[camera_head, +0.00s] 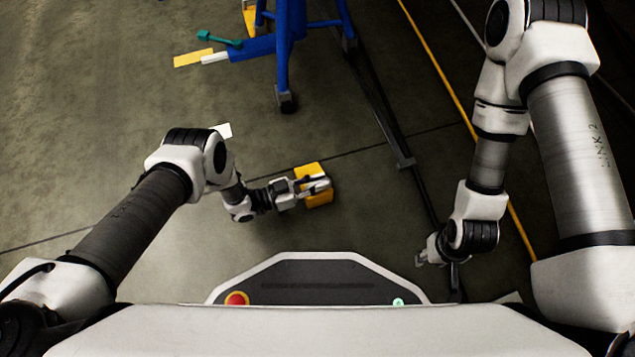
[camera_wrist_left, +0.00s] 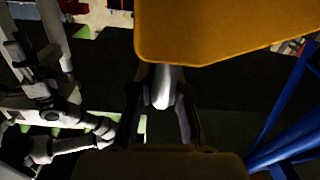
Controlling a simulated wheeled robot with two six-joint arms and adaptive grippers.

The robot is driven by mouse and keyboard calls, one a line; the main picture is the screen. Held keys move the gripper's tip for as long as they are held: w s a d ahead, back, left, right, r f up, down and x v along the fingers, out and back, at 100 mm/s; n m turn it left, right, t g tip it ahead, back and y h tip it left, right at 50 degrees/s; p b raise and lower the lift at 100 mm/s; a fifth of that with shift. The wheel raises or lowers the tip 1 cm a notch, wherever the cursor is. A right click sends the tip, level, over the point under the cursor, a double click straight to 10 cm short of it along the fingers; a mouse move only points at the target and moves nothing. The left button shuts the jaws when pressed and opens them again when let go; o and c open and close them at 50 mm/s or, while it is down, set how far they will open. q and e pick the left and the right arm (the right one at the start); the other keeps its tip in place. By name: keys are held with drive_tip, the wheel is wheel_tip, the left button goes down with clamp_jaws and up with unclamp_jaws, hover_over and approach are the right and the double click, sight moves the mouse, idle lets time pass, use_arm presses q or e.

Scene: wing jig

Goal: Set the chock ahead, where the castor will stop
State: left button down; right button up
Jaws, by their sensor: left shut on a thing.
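My left gripper (camera_head: 318,185) is shut on the yellow chock (camera_head: 308,171), with its fingers across the chock's middle. In the left wrist view the chock (camera_wrist_left: 220,30) fills the top, and the gripper's fingers (camera_wrist_left: 162,95) reach up to it. I cannot tell from above how high it is held. A blue stand (camera_head: 284,50) has a dark castor (camera_head: 287,102) at the foot of its near leg, above and left of the chock in the head view. My right gripper (camera_head: 424,256) is low beside the rail; its fingers are too small to read.
A dark rail (camera_head: 385,125) runs along the floor right of the chock, with a yellow line (camera_head: 440,70) beyond it. A yellow strip (camera_head: 190,59) and a teal handle (camera_head: 218,40) lie left of the stand. Bare floor lies between chock and castor.

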use_arm(q)
drive_tip(key=c, duration=1.1)
unclamp_jaws()
drive_tip(key=shift+c, duration=0.2)
drive_tip(key=shift+a, duration=0.1)
drive_tip(key=p+v, duration=0.3)
drive_tip(key=v, duration=0.8)
drive_tip(key=shift+a, duration=0.4)
drive_tip(key=shift+r, duration=0.15)
